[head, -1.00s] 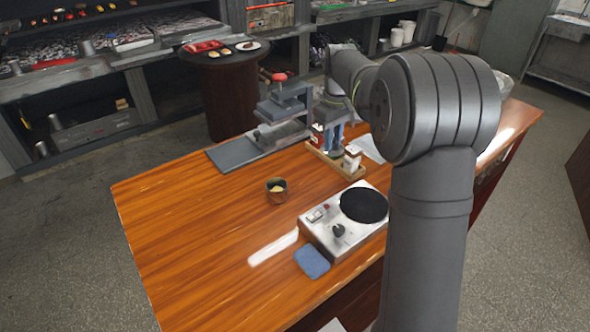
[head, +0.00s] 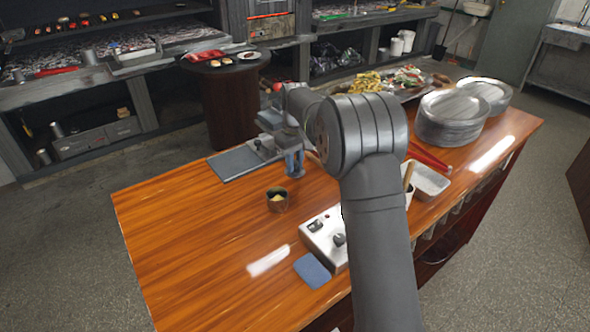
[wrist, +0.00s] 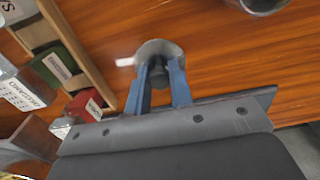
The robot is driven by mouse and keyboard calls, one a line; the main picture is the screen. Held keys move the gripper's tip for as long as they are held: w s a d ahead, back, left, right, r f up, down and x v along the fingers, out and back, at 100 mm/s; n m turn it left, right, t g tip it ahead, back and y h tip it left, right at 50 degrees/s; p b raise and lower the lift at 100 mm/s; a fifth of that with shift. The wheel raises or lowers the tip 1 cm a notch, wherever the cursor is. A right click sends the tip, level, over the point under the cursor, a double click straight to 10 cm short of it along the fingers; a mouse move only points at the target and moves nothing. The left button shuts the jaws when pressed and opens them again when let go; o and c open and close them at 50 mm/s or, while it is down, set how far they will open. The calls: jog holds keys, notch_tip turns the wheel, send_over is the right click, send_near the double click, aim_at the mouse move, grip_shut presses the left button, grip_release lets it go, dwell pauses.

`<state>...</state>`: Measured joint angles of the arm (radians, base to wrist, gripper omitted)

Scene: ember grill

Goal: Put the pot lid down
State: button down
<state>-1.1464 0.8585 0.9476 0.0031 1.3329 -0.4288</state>
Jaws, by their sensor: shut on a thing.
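My gripper (head: 294,170) has blue fingers and is over the wooden table, between the grey press and the small pot. In the wrist view, my gripper (wrist: 161,88) is shut on the pot lid (wrist: 160,46), a small grey disc whose middle is partly hidden by the fingers. The lid is hard to make out in the head view, and I cannot tell whether it touches the table. The small dark pot (head: 277,205) stands open on the table in front of my gripper, with something yellow inside. A metal rim at the top of the wrist view (wrist: 262,5) looks like this pot.
A wooden condiment tray (wrist: 88,62) with boxes is left in the wrist view. The grey press (head: 262,150) stands behind my gripper. The table's left part (head: 185,225) is clear.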

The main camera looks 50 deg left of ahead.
aim_at(295, 162)
jog(key=shift+f, duration=1.45)
jog(key=shift+f, duration=0.1)
jog(key=c, duration=1.3)
grip_release()
jog(key=shift+f, duration=0.1)
notch_tip(295, 162, up, 12)
jog(key=shift+r, duration=0.2)
notch_tip(295, 162, down, 12)
jog(key=shift+d+f, duration=0.1)
jog(key=shift+r, duration=2)
